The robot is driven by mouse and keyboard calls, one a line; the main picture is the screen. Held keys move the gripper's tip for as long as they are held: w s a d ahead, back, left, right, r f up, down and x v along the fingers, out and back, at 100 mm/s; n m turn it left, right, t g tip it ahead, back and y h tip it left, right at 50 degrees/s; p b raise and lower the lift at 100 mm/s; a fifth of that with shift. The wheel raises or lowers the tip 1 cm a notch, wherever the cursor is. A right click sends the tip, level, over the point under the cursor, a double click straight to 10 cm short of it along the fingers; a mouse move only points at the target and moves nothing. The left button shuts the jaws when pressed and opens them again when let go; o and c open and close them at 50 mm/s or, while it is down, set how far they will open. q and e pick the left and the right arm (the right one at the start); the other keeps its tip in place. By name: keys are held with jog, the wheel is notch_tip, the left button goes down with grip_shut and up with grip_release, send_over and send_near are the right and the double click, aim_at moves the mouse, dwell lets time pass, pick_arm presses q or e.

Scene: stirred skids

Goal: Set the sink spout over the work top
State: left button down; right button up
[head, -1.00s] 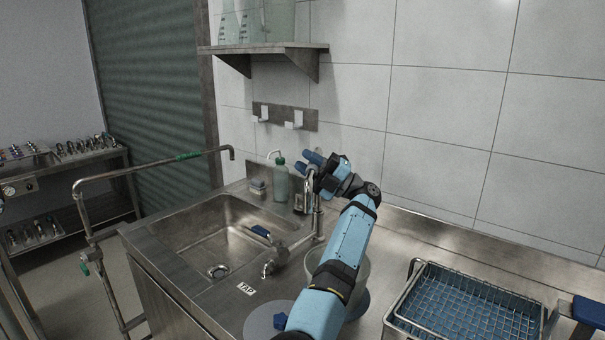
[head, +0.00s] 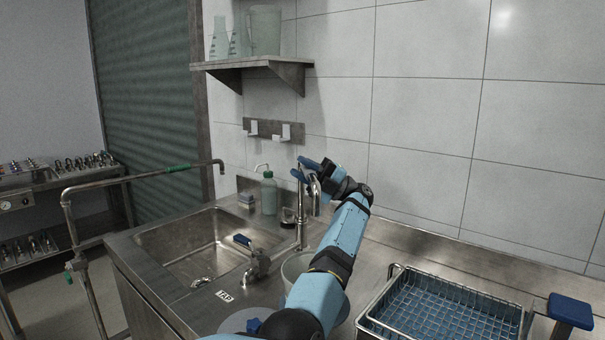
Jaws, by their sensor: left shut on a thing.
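The sink spout (head: 302,215) is a slim metal tap post standing at the right back corner of the steel sink (head: 150,240). My left gripper (head: 306,172) is at the top of the spout, its blue fingertips shut on it. The gripper and wrist hide much of the spout's upper part, so I cannot tell exactly which way its outlet points. The steel work top (head: 425,238) lies to the right of the sink, partly behind my left arm. My right gripper is not in view.
A green bottle (head: 268,194) stands just left of the spout. A wire basket (head: 450,312) sits on the work top at right. A glass bowl (head: 292,268) is partly behind my arm.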

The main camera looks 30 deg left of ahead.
pick_arm(q)
jog(key=shift+r, duration=0.2)
jog(key=c, duration=1.2)
grip_release()
jog(key=shift+c, duration=0.2)
jog(key=o, duration=0.3)
jog(key=shift+w+d+f, duration=0.1)
jog(key=shift+f, duration=0.05)
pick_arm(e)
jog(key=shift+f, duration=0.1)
